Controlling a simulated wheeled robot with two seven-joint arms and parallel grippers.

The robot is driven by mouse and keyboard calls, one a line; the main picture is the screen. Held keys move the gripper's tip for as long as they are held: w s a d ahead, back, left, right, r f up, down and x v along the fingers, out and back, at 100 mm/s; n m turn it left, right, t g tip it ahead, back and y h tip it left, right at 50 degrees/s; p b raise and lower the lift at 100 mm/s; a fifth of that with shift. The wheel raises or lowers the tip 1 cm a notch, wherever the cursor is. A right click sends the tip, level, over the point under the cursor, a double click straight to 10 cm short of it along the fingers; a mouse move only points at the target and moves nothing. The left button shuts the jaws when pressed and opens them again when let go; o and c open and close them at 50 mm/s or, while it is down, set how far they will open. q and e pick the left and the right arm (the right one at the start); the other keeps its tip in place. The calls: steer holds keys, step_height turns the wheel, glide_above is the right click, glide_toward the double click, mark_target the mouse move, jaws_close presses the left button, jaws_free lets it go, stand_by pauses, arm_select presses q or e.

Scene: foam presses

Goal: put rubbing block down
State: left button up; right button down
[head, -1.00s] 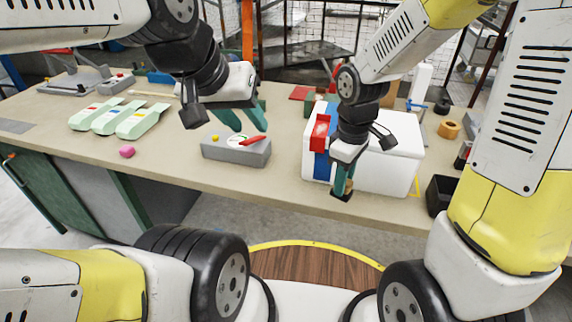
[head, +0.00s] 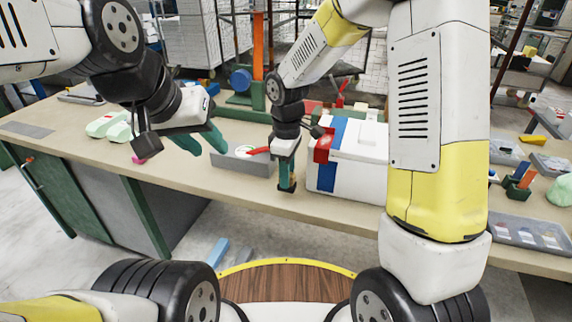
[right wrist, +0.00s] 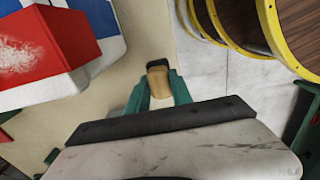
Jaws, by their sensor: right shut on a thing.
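The rubbing block (head: 287,187) has a tan upper part and a black sole. My right gripper (head: 287,172) is shut on it, near the table's front edge, between the grey device and the white box. In the right wrist view the block (right wrist: 158,82) sits between the green fingertips (right wrist: 158,98), with tan tabletop behind it. I cannot tell whether its sole touches the table. My left gripper (head: 203,142) is open and empty, above the table by the grey device.
The table (head: 215,184) carries a grey device (head: 240,163) with a red handle and a white box (head: 350,182) with blue and red parts, close right of the block. Pale green pieces (head: 118,126) and a pink lump (head: 148,146) lie left. Trays (head: 525,230) stand at right.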

steer(key=w, duration=0.3)
steer(key=shift+w+f, duration=0.15)
steer(key=shift+w, duration=0.05)
steer(key=shift+f, duration=1.75)
steer(key=shift+f, duration=0.15)
steer(key=c, duration=1.1)
jaws_free()
step_height(320, 180, up, 12)
steer(key=s+d+r+m+t+y, duration=0.1)
steer(key=s+d+r+m+t, duration=0.2)
steer(key=s+d+r+m, duration=0.45)
steer(key=s+d+r+m+t, duration=0.1)
steer(key=s+d+m, duration=0.1)
steer(key=s, duration=0.2)
steer(key=s+d+r+m+t, duration=0.1)
steer(key=s+d+r+m, duration=0.1)
steer(key=s, duration=0.2)
steer(key=s+d+r+m+t+y, duration=0.1)
steer(key=s+d+m, duration=0.1)
steer(key=s, duration=0.2)
steer(key=shift+s+d+r, duration=0.1)
steer(key=shift+d+r, duration=0.2)
steer(key=shift+d, duration=0.05)
